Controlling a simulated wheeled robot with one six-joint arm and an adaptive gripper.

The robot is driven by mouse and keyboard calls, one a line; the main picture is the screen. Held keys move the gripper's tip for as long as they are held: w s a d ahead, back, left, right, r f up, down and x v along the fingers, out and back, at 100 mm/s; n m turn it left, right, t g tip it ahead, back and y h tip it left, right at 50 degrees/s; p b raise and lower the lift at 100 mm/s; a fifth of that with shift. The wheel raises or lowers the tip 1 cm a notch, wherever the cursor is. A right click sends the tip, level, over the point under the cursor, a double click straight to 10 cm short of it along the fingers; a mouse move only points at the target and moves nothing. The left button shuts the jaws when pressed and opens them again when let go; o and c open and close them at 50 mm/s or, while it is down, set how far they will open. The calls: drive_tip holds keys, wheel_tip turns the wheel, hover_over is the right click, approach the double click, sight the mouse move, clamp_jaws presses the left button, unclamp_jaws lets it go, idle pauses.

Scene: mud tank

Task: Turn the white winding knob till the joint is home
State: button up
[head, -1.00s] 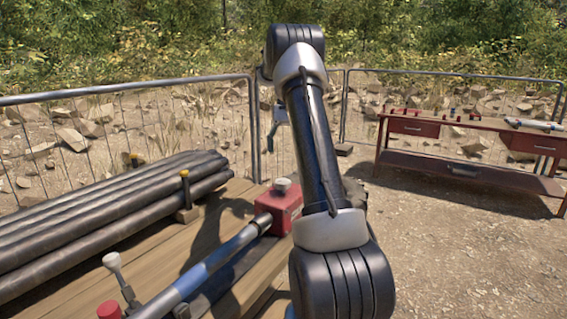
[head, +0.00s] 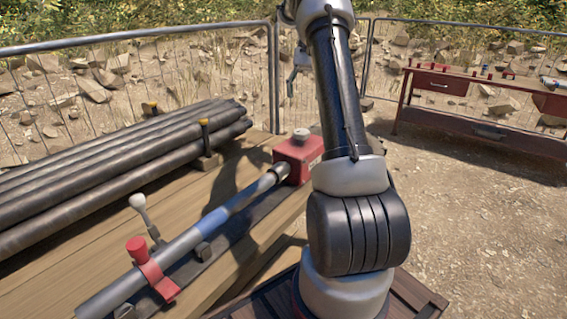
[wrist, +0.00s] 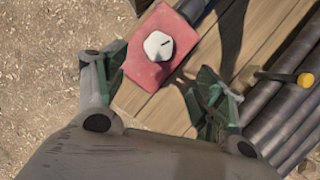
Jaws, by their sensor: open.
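The white winding knob (head: 301,134) sits on top of a red box (head: 291,157) at the far end of the wooden bench. In the wrist view the knob (wrist: 158,45) is faceted and has a dark mark on its top. My gripper (wrist: 155,88) is open and empty above the box, with its fingers spread on either side and apart from the knob. In the head view my arm partly hides my gripper. A grey pipe with a blue band (head: 214,219) lies in line with the box. Its metal end (head: 278,172) meets the box; I cannot tell how far it is in.
A red clamp (head: 150,269) holds the near pipe end, beside a white-topped lever (head: 145,215). Dark pipes (head: 110,150) are stacked on the left, with yellow-topped posts (head: 205,137). A wire fence (head: 130,37) stands behind. A red workbench (head: 470,110) stands at right across open ground.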

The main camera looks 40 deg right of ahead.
wheel_tip(320, 180, up, 3)
drive_tip(key=s+a, duration=0.1)
drive_tip(key=a, duration=0.1)
drive_tip(key=n+t+h, duration=0.3)
drive_tip(key=n, duration=1.4)
hover_over(301, 131)
drive_tip(key=f, duration=0.6)
drive_tip(key=shift+s+f, duration=0.2)
drive_tip(key=shift+w+d+n, duration=0.15)
drive_tip(key=shift+w+n, duration=0.05)
drive_tip(key=shift+n, duration=0.1)
drive_tip(key=shift+f, duration=0.15)
wheel_tip(301, 131, down, 8)
drive_tip(key=shift+r, duration=0.25)
